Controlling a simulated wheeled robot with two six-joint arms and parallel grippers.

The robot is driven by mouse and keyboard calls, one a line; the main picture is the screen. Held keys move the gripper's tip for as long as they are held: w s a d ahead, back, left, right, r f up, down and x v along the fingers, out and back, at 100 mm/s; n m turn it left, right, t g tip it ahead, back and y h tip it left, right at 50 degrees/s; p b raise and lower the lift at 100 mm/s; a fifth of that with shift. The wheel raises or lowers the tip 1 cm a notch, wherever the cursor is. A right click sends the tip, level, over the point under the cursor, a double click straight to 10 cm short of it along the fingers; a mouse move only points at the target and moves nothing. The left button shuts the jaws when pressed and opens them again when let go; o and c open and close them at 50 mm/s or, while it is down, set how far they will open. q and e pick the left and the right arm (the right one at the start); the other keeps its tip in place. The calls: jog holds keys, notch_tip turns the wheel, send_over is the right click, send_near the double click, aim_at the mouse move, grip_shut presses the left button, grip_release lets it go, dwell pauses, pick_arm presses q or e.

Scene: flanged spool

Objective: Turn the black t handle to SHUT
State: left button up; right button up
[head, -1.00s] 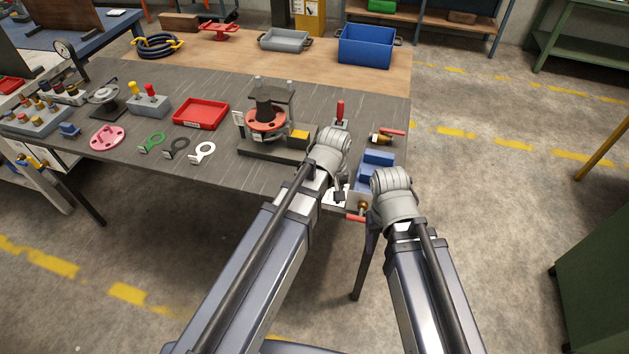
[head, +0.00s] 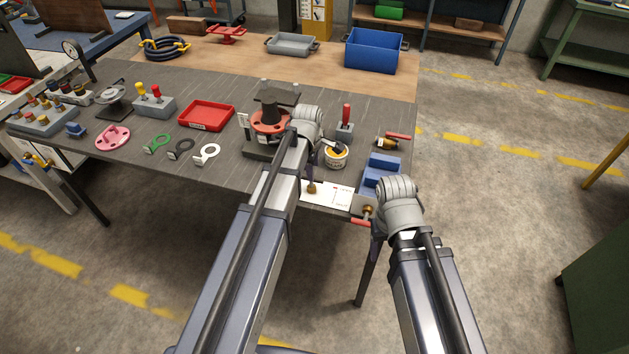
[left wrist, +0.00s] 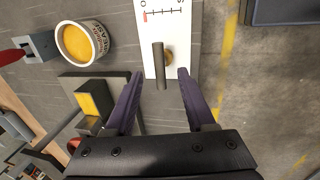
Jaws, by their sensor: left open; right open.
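The black T handle (left wrist: 159,66) is a dark bar on a brass stem, mounted on a white plate (left wrist: 193,40) with a printed scale. Its bar runs roughly along the viewing direction of the left wrist view. A red mark sits at the scale's left end, and the lettering is cut off by the frame edge. My left gripper (left wrist: 160,76) is open, its fingers on either side of the bar's near end, with gaps visible. In the head view the plate (head: 340,192) is at the table's front edge, below my left gripper (head: 313,165). My right gripper (head: 377,246) is mostly hidden behind its wrist.
A grease tin (head: 336,156) stands behind the plate. A red-handled lever (head: 346,118) is farther back. Blue blocks (head: 380,170) and a red-handled valve (head: 361,222) are to the right. The flanged spool (head: 268,123) is left of my left wrist.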

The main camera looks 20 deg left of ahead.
pick_arm(q)
jog(key=f+b, duration=0.2)
jog(key=w+f+b, duration=0.1)
jog(key=f+b, duration=0.1)
jog(key=f, duration=0.1)
jog(key=f+b, duration=0.2)
jog(key=b, duration=0.1)
jog(key=shift+w+f, duration=0.2)
jog(key=shift+w, duration=0.05)
jog(key=shift+r, duration=0.1)
jog(key=shift+c, duration=0.2)
grip_shut()
